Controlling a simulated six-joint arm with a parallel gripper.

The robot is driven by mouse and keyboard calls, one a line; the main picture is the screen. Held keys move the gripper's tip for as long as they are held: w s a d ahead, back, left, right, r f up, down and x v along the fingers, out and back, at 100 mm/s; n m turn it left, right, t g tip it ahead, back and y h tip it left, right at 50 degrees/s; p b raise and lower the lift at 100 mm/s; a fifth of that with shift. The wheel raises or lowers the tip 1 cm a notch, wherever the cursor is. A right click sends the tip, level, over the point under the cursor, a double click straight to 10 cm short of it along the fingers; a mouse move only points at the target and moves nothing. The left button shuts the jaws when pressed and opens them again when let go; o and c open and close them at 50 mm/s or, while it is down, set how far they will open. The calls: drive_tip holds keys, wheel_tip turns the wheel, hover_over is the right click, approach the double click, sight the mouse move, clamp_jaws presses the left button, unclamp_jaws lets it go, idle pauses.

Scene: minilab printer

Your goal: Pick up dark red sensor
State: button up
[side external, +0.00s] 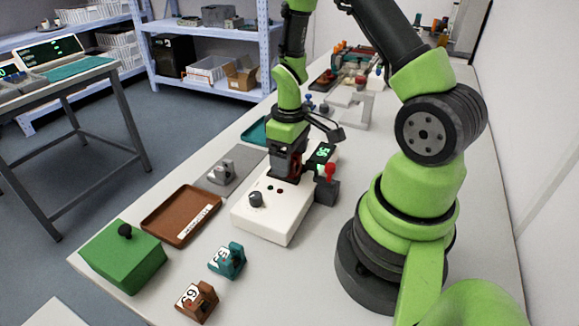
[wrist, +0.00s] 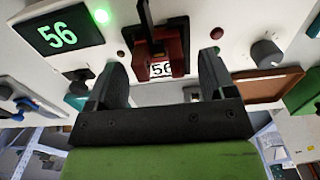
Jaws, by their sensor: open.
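The dark red sensor (wrist: 172,48) with a white label reading 56 stands at the white device (wrist: 200,20), in front of its panel in the wrist view. My gripper (wrist: 163,62) is open, with one dark finger on each side of the sensor. I cannot tell whether either finger touches it. In the side external view my gripper (side external: 286,170) points down over the back part of the white device (side external: 265,222), and the sensor is mostly hidden there. A green-lit display (wrist: 58,34) reads 56, with a green light (wrist: 101,16) beside it.
A dark block with a red knob (side external: 330,172) stands right of the device. A brown tray (side external: 160,215), green box (side external: 122,255), teal sensor (side external: 228,261) and brown sensor (side external: 197,302) lie left and in front. Bare table shows right of the teal sensor.

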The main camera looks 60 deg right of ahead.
drive_tip(key=shift+f, duration=0.45)
drive_tip(key=c, duration=1.1)
drive_tip(key=shift+r, duration=0.2)
wheel_tip(320, 180, up, 10)
drive_tip(key=shift+f, duration=0.15)
